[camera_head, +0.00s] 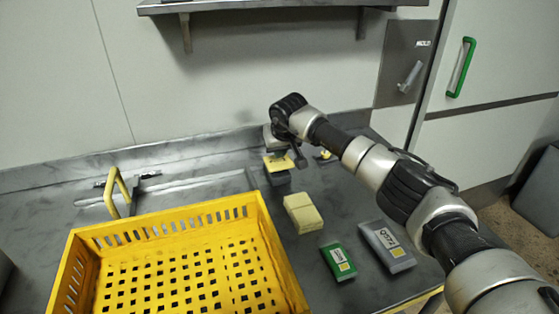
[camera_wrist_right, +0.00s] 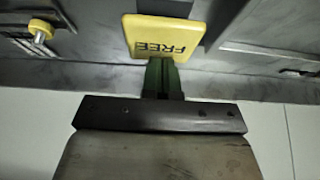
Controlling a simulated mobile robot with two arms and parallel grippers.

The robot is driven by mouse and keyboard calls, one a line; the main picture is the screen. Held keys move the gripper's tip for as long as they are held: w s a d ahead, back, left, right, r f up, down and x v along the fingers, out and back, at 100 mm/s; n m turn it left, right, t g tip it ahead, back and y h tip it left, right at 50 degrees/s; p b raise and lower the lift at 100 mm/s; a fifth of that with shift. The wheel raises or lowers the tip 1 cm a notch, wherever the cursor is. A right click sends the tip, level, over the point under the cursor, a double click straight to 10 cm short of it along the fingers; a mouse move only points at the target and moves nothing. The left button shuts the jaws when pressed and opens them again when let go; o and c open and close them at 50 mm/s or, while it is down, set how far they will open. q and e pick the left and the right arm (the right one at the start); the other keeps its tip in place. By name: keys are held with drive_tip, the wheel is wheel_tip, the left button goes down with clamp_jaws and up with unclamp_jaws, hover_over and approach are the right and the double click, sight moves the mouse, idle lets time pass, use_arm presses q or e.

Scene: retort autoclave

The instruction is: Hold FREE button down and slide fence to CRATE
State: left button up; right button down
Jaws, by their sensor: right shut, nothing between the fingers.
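The yellow FREE button plate (camera_head: 278,163) sits on a dark base at the back of the steel counter. In the right wrist view the FREE plate (camera_wrist_right: 163,36) shows its lettering upside down. My right gripper (camera_head: 300,163) is shut and empty; in the wrist view its fingertips (camera_wrist_right: 162,62) are at the near edge of the plate, and I cannot tell whether they press it. A yellow upright handle (camera_head: 118,192), possibly the fence's, stands behind the crate at the left. The yellow crate (camera_head: 262,204) lies at the front left. My left gripper is not in view.
A pale yellow block (camera_head: 303,213), a green labelled pack (camera_head: 338,262) and a grey labelled pack (camera_head: 387,246) lie right of the crate. A yellow knob (camera_wrist_right: 40,31) shows in the wrist view. A shelf (camera_head: 260,5) hangs above the counter.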

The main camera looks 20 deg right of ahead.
sight(279, 162)
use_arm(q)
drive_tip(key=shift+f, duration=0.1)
use_arm(e)
drive_tip(key=shift+f, duration=0.2)
use_arm(q)
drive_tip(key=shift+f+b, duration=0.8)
drive_tip(key=shift+b, duration=0.15)
use_arm(e)
drive_tip(key=shift+f, duration=1.35)
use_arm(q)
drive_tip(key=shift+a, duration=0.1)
